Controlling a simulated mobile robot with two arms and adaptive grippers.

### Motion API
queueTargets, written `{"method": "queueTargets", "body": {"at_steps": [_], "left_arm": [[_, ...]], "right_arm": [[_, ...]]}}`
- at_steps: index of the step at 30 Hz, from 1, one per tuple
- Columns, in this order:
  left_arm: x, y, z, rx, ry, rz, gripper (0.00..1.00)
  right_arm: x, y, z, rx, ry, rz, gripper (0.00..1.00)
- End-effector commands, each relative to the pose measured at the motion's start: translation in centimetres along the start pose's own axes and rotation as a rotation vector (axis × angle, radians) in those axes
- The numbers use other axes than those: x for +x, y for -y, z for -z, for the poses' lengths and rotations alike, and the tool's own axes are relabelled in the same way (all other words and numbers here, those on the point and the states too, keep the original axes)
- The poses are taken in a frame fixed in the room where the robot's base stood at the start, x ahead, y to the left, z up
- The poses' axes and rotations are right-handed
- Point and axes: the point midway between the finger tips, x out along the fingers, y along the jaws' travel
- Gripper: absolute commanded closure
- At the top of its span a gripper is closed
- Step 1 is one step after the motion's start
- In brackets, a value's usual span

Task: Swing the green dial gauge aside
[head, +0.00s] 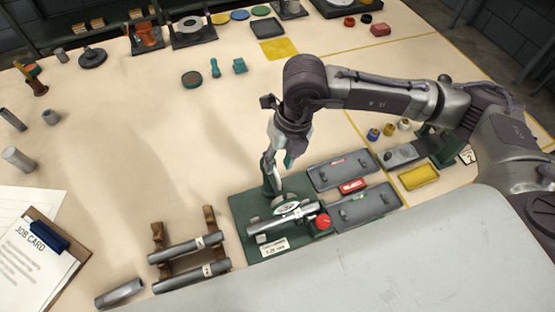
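The green dial gauge (268,187) stands on a green base plate (240,208) at the lower middle of the head view. Its round pale dial (286,202) sits over a metal cylinder (268,224) lying in the fixture. My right gripper (279,163) points down at the top of the gauge's post, very close to it. The fingers and the gauge overlap in the picture, so I cannot tell whether they touch or how far the fingers are parted. My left gripper is not in view.
Two grey trays (318,183) with a red piece (352,186) between them lie right of the gauge, near a red knob (323,222). A rack with metal tubes (187,249) stands to the left. The table's middle left is clear.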

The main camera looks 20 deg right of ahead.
Motion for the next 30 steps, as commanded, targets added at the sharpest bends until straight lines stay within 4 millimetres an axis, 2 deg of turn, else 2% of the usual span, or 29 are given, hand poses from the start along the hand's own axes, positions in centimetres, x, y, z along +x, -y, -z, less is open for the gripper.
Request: {"method": "queueTargets", "body": {"at_steps": [1,4,15,22,30], "left_arm": [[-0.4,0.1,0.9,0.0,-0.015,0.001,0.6],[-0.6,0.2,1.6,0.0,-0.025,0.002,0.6],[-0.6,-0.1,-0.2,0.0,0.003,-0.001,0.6],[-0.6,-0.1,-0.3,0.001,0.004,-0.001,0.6],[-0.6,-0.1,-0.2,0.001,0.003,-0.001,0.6]], "right_arm": [[0.5,0.0,0.0,0.001,-0.002,0.001,0.65],[1.5,0.0,0.0,0.001,-0.001,0.001,0.65],[2.2,0.0,0.0,0.0,0.001,0.0,0.65],[2.1,0.0,0.0,0.0,0.001,0.0,1.0],[2.1,0.0,-0.1,0.0,0.001,0.0,1.0]]}}
